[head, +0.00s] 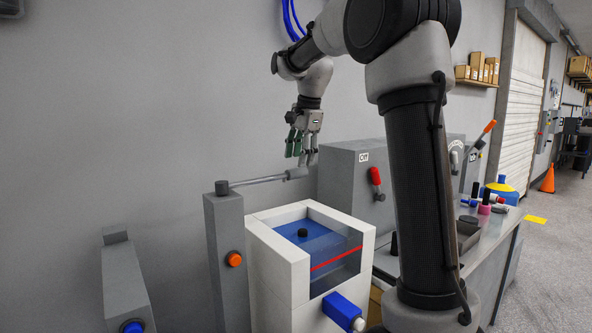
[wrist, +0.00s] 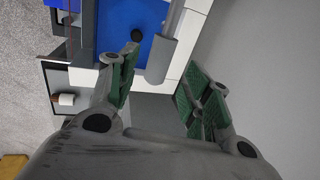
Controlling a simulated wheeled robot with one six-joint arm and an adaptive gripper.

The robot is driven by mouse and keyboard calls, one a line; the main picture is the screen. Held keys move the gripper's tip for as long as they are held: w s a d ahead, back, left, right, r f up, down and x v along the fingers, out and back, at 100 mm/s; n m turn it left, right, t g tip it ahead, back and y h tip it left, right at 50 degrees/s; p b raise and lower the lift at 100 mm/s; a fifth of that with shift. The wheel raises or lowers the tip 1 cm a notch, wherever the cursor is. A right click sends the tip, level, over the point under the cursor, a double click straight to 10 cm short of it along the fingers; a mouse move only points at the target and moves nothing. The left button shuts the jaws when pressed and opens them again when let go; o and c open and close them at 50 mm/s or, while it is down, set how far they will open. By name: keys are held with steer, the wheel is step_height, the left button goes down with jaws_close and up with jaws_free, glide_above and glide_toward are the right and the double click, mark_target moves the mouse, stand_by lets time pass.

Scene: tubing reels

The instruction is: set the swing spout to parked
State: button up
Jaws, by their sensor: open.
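The swing spout (head: 258,181) is a thin grey rod with a thicker grey end, reaching right from the top of a grey post (head: 226,255) along the back edge of a white tank (head: 262,262). In the wrist view the spout's thick end (wrist: 160,58) shows between and just beyond my fingertips, partly over blue. My gripper (head: 303,160) is open, pointing down, with green finger pads, right at the spout's free end. It also shows in the wrist view (wrist: 160,78). I cannot tell whether a finger touches the spout.
The tank holds blue liquid (head: 325,246) with a black knob, a red line and a blue side fitting (head: 343,311). The post bears an orange button (head: 234,259). The wall is behind.

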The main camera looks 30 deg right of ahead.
mark_target(298, 169)
steer(key=x, duration=0.5)
steer(key=shift+d, duration=0.1)
jaws_close()
